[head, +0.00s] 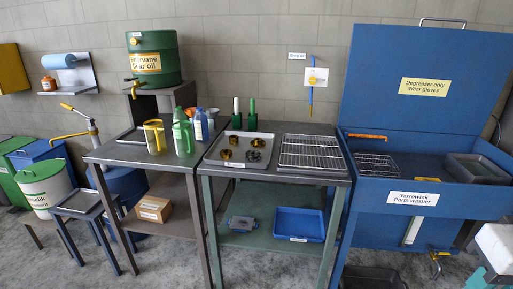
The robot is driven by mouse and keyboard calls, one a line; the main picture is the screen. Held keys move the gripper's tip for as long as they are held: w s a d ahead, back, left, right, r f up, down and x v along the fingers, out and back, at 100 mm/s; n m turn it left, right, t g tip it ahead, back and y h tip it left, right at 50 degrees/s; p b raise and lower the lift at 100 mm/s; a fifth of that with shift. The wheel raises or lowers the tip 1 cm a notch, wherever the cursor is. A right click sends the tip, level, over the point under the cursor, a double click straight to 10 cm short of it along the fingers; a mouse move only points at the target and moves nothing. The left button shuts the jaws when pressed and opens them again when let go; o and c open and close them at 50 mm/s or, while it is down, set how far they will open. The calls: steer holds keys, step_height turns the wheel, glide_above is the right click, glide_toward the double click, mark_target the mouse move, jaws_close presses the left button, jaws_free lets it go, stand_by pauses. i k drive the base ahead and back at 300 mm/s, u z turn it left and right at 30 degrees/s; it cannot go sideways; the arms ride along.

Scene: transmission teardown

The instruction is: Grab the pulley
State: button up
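A shallow metal tray (212,160) lies on the left half of the middle bench.
A wire rack (313,152) covers the bench to the right of the tray. Bottles and jugs (182,135) stand on the left bench. The blue parts washer (430,190) is at the right, lid raised. Grey floor lies in front.

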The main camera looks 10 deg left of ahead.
mark_target(253, 155)
steer(key=u, duration=1.8)
steer(key=i, duration=1.65)
steer(key=z, duration=2.85)
